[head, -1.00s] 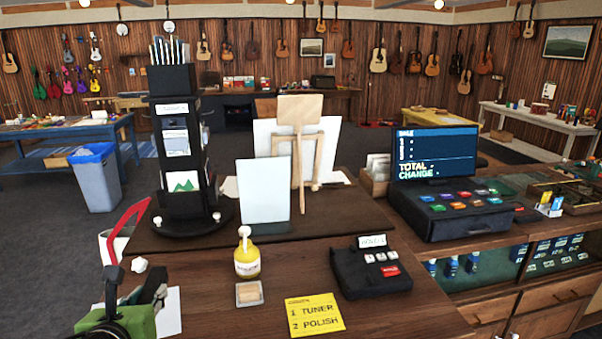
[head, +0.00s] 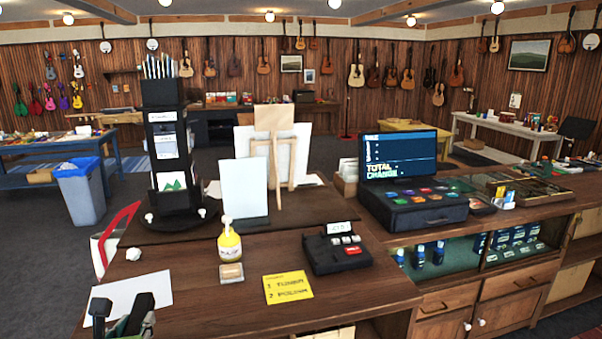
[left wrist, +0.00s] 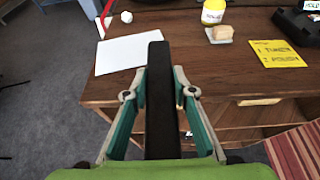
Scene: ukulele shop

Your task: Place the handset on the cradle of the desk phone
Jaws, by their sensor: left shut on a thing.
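The handset (left wrist: 158,100) is a long black bar. My left gripper (left wrist: 160,88) is shut on it, with teal and grey fingers on either side; the bar points away from the wrist. In the head view the handset (head: 138,312) and my left gripper (head: 124,325) show at the bottom left, partly cut off, near the counter's front edge. The desk phone (head: 325,257) seems to be the black sloped unit with a small display, white keys and a red key. It sits on the counter to the right, well apart from the handset. My right gripper is not in view.
White paper (head: 130,295) lies on the counter by the handset. A cash register (head: 412,205) stands behind the phone's right side.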

